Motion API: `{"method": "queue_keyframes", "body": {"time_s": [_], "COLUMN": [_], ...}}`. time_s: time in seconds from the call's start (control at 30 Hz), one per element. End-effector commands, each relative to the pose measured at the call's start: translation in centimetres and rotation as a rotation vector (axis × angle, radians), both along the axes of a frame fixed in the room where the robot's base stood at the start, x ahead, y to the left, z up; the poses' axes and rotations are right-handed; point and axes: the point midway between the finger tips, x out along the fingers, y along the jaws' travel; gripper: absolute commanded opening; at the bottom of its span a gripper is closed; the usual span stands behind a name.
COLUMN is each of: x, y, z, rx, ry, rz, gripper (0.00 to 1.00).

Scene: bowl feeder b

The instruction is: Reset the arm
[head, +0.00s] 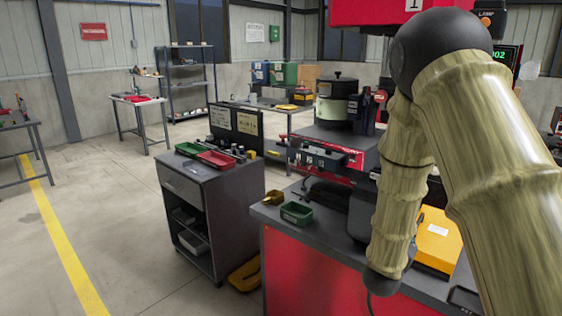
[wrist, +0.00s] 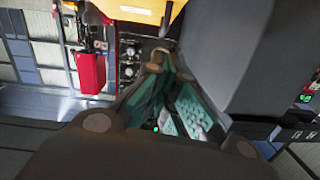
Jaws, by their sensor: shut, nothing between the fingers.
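My arm, in a pale wood-like sleeve, fills the right of the head view, bent with a dark joint at the top. My gripper cannot be made out in the head view. In the wrist view my gripper (wrist: 157,62) shows with its fingers drawn together at the tips, shut and empty. In the head view the round bowl feeder (head: 337,106) stands on the machine bench, left of my arm. What lies behind my arm is hidden.
A red-fronted bench (head: 310,280) stands close by, with a green bin (head: 296,213) on its top. A grey cart (head: 205,185) with green and red trays stands to its left. A yellow bin (head: 245,274) lies on the floor between them. Open floor lies at left.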

Motion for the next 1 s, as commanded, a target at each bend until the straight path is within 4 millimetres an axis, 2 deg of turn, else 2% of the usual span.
{"method": "queue_keyframes", "body": {"time_s": [0.03, 0.17, 0.2, 0.27, 0.37, 0.5, 0.67, 0.8, 1.0], "x": [-0.6, -2.6, -3.5, -4.9, -7.7, -12.4, -18.9, -25.5, -35.3], "y": [0.5, 2.4, 3.1, 4.0, 5.8, 8.2, 11.0, 13.5, 16.6], "z": [-2.3, -9.0, -11.1, -14.1, -18.9, -25.0, -30.9, -35.1, -39.0], "rx": [0.012, 0.056, 0.070, 0.092, 0.131, 0.188, 0.258, 0.323, 0.419], "ry": [0.050, 0.208, 0.261, 0.336, 0.464, 0.640, 0.841, 1.016, 1.255], "rz": [0.022, 0.100, 0.126, 0.162, 0.224, 0.308, 0.399, 0.481, 0.590], "gripper": [0.00, 0.00, 0.00, 0.00, 0.00, 0.00, 0.00, 0.00, 0.00]}}
